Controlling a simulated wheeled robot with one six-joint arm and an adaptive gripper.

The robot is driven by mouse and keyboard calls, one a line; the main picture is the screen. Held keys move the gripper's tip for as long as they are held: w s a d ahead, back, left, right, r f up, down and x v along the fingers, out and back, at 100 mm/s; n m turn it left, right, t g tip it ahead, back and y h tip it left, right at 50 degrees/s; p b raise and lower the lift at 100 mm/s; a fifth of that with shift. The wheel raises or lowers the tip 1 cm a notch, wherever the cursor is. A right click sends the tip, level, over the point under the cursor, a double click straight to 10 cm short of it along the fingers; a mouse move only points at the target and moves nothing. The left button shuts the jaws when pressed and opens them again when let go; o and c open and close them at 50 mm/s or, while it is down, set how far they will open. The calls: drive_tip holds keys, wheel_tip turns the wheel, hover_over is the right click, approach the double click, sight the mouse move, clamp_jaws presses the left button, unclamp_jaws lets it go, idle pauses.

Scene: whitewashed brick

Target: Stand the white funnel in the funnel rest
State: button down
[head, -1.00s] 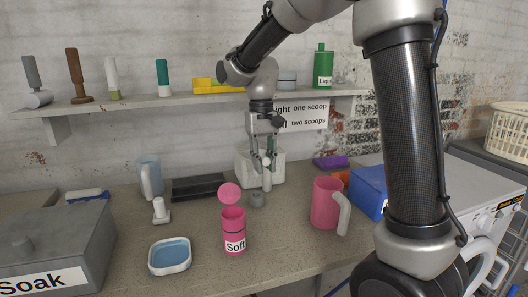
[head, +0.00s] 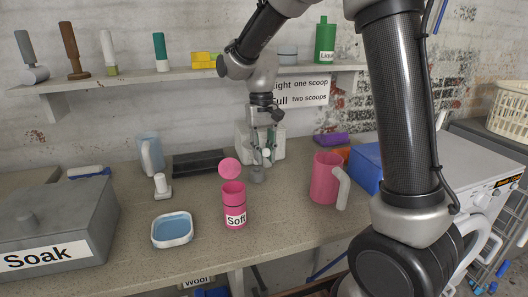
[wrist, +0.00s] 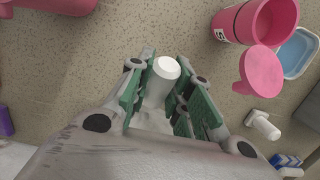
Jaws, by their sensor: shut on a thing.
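My gripper (head: 263,157) is shut on a pale white piece, which I take to be the white funnel (wrist: 163,69). In the head view the gripper points down over the back middle of the counter.
A pink Soft container (head: 235,208) with its lid (head: 230,168) raised stands in front. A pink jug (head: 324,180) is to the right, a small white item (head: 161,187) to the left, and a white bin (head: 277,146) behind.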

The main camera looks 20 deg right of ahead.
drive_tip(key=shift+f, duration=2.75)
drive_tip(key=c, duration=1.2)
unclamp_jaws()
drive_tip(key=r, duration=0.4)
drive_tip(key=w+r, duration=0.1)
drive_tip(key=r, duration=0.6)
drive_tip(key=shift+w+r, duration=0.4)
